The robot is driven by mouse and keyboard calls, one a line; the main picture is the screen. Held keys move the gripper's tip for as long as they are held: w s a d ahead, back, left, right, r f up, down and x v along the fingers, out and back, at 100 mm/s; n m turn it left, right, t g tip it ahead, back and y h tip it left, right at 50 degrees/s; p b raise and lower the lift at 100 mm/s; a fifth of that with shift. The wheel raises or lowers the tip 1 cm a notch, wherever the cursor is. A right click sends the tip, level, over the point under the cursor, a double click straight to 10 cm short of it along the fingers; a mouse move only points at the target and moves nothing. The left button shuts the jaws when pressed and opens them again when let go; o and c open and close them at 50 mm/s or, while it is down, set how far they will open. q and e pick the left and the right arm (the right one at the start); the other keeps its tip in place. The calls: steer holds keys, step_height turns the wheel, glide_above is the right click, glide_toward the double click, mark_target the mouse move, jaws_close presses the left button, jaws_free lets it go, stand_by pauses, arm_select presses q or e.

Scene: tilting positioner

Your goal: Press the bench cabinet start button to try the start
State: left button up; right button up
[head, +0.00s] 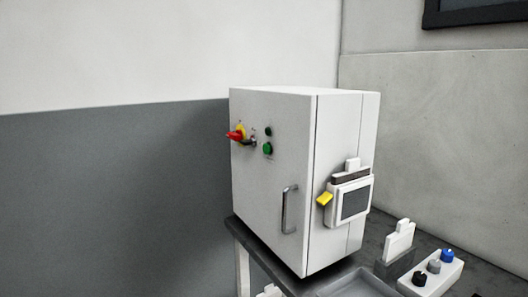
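The white bench cabinet (270,190) stands upright on a dark bench in the middle of the head view, with its door shut. On its front are a larger green button (267,149) and a smaller, darker green round part (268,132) just above it. I see no label that I can read, so I cannot tell for certain which is the start button. To their left a red handle on a yellow plate (238,134) sticks out, with a small metal piece beside it. Neither gripper is in view, and nothing covers the green parts.
A vertical metal handle (289,209) sits low on the front. A white unit with a grey screen (355,203) and a yellow tab (325,199) is on the right side. A control box (432,274) with several knobs and a grey tray (352,285) lie on the bench (258,252).

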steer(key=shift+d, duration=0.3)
